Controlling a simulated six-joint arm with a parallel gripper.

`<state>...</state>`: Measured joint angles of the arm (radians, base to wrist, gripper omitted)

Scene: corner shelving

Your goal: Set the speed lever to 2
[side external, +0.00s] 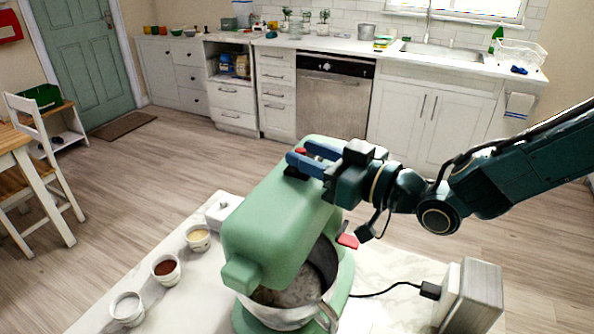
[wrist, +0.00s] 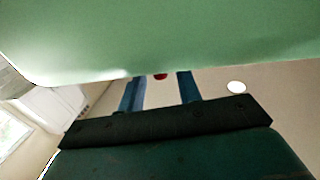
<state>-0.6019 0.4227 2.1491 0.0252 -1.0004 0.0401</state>
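A green stand mixer (side external: 275,235) stands on the counter with its steel bowl (side external: 290,315) under the head. My gripper (side external: 303,156) is at the top of the head, at its far end. Its two blue fingers are apart. A small red knob (side external: 300,151) shows by the fingertips; in the wrist view the red tip (wrist: 160,76) lies between the fingers with space on both sides. A second red lever (side external: 347,241) sticks out low on the mixer's right side. I cannot tell which is the speed lever, and no speed marks are readable. The green casing (wrist: 180,35) fills the upper wrist view.
Cups of yellowish (side external: 198,238), brown (side external: 166,270) and white (side external: 127,308) contents stand left of the mixer, with a small white box (side external: 224,209). A black cord runs to a plug (side external: 430,290) at a grey block (side external: 478,295) on the right.

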